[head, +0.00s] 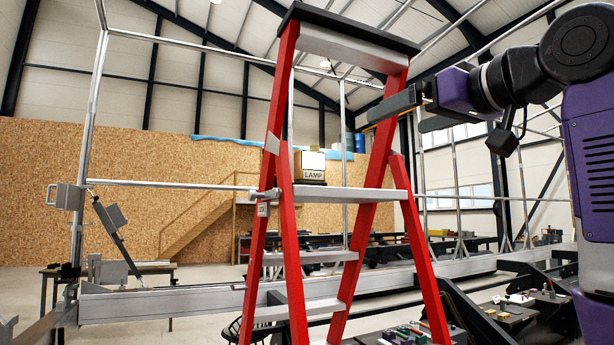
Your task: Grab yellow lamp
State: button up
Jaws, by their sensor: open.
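My gripper (393,122) is up at the right, beside the ladder's upper right rail, with dark fingers pointing left. It is open and empty. It is higher than the lamp and to its right, well apart from it. I cannot tell from this view whether a fingertip touches the ladder rail.
The ladder's red rails and dark top cap (350,22) frame the space around the lamp. A metal rail frame (170,184) runs behind it. Workbenches with tools (405,335) stand low at the right. Open floor shows at the back left.

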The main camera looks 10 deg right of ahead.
aim_at(309, 166)
jog(key=i+j, duration=0.25)
jog(key=i, duration=0.2)
jog(key=i+j, duration=0.25)
jog(key=i, duration=0.2)
